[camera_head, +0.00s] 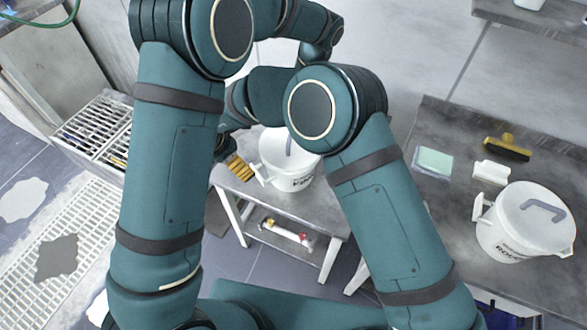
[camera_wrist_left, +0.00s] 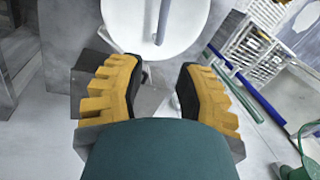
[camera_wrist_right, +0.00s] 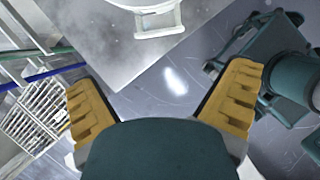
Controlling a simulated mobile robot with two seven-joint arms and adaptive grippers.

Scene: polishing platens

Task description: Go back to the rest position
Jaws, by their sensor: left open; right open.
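My left gripper (camera_wrist_left: 160,88) is open and empty in the left wrist view, its two yellow ribbed fingers well apart. A white bucket (camera_wrist_left: 155,22) with a grey lid handle is ahead of it. In the head view I cannot make out the left gripper behind the arm links. My right gripper (camera_wrist_right: 163,90) is open and empty in the right wrist view, over the floor next to a table edge. Yellow fingers (camera_head: 240,168), apparently the right gripper's, show left of the white bucket (camera_head: 290,180) in the head view. I cannot tell whether they touch it.
The bucket stands on a grey table (camera_head: 318,208). A right-hand table (camera_head: 440,215) bears a second white bucket (camera_head: 525,222), a yellow-backed brush (camera_head: 507,148), a green pad (camera_head: 433,161) and a white block (camera_head: 491,172). A rack (camera_head: 97,125) stands at left. My crossing arms hide the middle.

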